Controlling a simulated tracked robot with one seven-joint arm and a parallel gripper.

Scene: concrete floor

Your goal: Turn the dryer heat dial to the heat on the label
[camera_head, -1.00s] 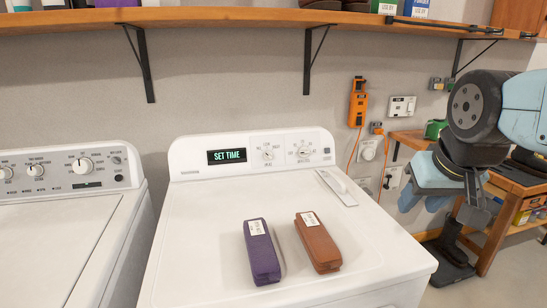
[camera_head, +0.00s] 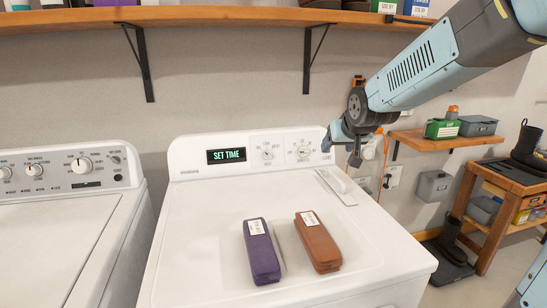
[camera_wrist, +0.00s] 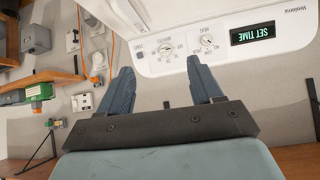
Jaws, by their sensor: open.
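The white dryer (camera_head: 200,230) has a raised control panel with a lit display (camera_head: 226,155) reading SET TIME. The heat dial (camera_head: 267,153) is the small knob nearer the display; it also shows in the wrist view (camera_wrist: 206,42), under the word HEAT. Its setting is too small to read. A minutes dial (camera_head: 304,151) sits right of it. A purple case (camera_head: 262,258) and a brown case (camera_head: 318,247) lie on the dryer top, each with a white label too small to read. My gripper (camera_head: 341,150) is open and empty by the panel's right end, apart from both dials.
A white lint-screen cover (camera_head: 337,187) lies at the dryer top's right rear. A washer (camera_head: 60,220) stands to the left. A wooden shelf (camera_head: 220,15) with black brackets runs above the panel. A low wooden bench (camera_head: 505,180) is at right. Space before the panel is clear.

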